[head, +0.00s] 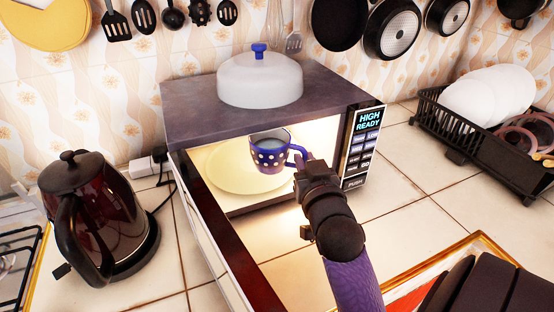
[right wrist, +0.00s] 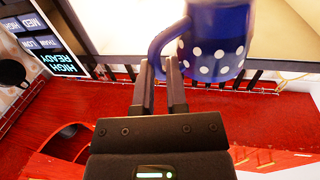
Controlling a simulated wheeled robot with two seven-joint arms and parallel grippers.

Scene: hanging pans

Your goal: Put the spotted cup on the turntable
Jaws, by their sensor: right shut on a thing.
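The spotted cup (head: 268,153) is dark blue with white dots and looks upright. It is at the open front of the microwave, in front of the right part of the turntable (head: 222,172), a pale round plate inside. Whether the cup touches the plate cannot be told. My right gripper (head: 303,163) is shut on the cup's handle from the right. In the right wrist view the handle (right wrist: 155,52) meets my fingertips (right wrist: 160,82), with the cup body (right wrist: 215,45) beside them. My left gripper is not in view.
The microwave (head: 265,95) is lit inside, its dark door (head: 225,235) swung open at the left. A lidded dish cover (head: 260,80) stands on top. A kettle (head: 95,215) stands left, a dish rack (head: 480,130) right.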

